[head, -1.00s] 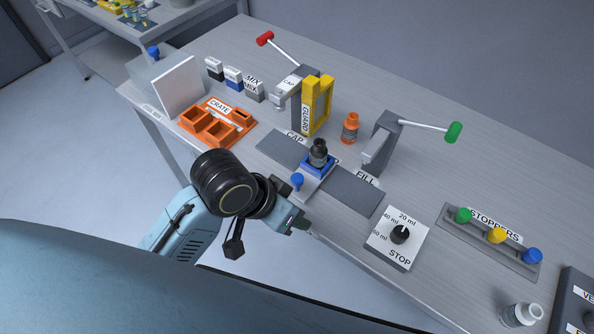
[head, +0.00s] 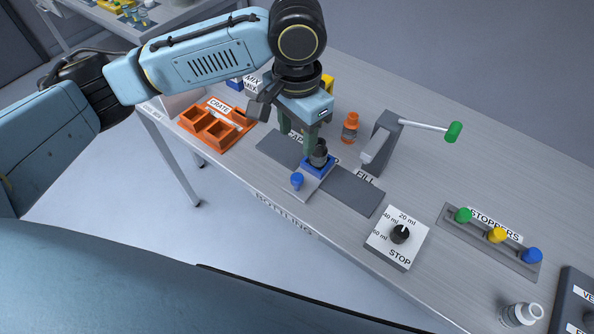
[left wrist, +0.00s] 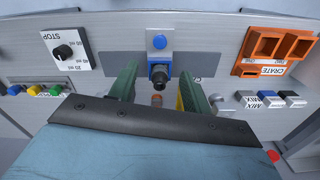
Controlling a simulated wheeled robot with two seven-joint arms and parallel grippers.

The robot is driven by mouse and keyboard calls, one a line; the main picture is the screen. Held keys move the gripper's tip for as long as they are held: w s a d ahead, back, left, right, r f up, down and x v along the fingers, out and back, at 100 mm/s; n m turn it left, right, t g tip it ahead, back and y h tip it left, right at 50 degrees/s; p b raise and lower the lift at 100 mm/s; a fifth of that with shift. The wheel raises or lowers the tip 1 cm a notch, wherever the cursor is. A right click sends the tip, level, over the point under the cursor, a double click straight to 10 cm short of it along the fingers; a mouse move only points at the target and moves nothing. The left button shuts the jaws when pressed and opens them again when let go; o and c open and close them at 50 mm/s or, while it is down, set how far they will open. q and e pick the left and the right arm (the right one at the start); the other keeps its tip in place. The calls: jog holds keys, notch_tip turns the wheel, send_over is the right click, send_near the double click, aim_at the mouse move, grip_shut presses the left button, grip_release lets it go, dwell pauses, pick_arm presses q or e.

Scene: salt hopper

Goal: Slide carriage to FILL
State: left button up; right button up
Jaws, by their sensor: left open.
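The carriage (head: 318,168) is a blue holder with a dark-capped bottle (head: 319,152) standing in it and a blue knob (head: 297,181) on its front plate. It sits on the dark track, between the part by the CAP label and the part by the FILL label (head: 366,178). My left gripper (head: 298,142) is open and points down above and behind the carriage, partly hiding the CAP label. In the left wrist view the bottle (left wrist: 159,79), blue holder (left wrist: 158,58) and knob (left wrist: 160,41) appear between the green fingers. Contact cannot be told. My right gripper is not in view.
The lever with a green grip (head: 453,132) stands behind FILL. An orange bottle (head: 350,128) stands beside it. The yellow guard is mostly hidden by my left arm. The orange crate (head: 238,140) is left; the STOP dial (head: 399,236) and stoppers (head: 497,236) are right.

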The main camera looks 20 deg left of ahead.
aim_at(297, 177)
pick_arm(q)
notch_tip(297, 177, down, 13)
jog(key=shift+f+b, duration=0.1)
jog(key=shift+b, duration=0.75)
jog(key=shift+c, duration=0.2)
grip_shut()
